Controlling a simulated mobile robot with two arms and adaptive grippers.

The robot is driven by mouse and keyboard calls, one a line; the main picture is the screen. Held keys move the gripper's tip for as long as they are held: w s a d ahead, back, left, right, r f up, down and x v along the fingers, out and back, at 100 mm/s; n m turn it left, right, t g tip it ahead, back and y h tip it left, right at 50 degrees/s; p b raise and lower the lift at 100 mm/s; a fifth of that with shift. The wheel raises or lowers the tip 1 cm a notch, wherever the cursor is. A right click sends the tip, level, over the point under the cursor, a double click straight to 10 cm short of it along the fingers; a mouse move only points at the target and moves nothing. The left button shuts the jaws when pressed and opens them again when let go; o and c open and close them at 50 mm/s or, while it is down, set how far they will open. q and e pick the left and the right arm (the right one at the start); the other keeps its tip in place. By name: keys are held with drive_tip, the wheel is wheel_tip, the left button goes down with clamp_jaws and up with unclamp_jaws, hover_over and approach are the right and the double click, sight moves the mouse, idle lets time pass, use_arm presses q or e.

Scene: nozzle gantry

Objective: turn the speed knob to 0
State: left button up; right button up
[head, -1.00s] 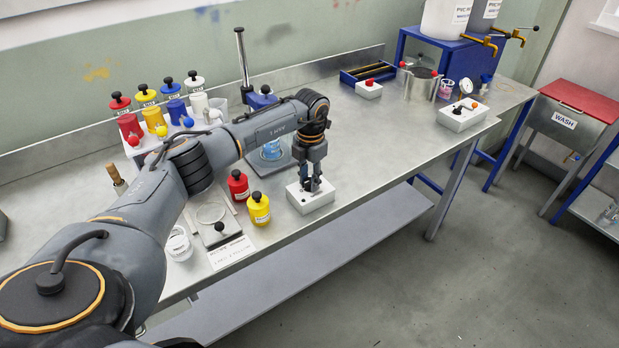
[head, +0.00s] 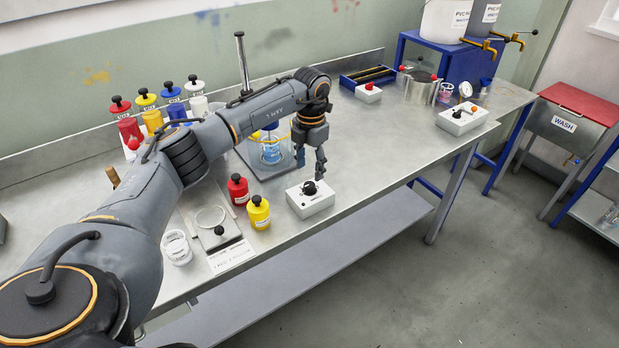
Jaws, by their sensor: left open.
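A white control box (head: 316,206) sits near the front edge of the steel bench, with a black knob (head: 309,188) and small dial markings on its top. The markings are too small to read. My left gripper (head: 309,168) hangs fingers down just above and behind the box. Its fingers are apart and look clear of the knob. My right gripper does not show. Another white box (head: 462,119) with a black knob and an orange button stands at the far right of the bench.
Red (head: 238,189) and yellow (head: 258,212) bottles stand left of the box. A beaker (head: 271,150) on a stand base is behind my left wrist. A scale (head: 218,228) lies at the front left. Bench space right of the box is clear.

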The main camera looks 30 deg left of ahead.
sight(310, 185)
use_arm(q)
wheel_tip(310, 185, up, 6)
idle(0.6)
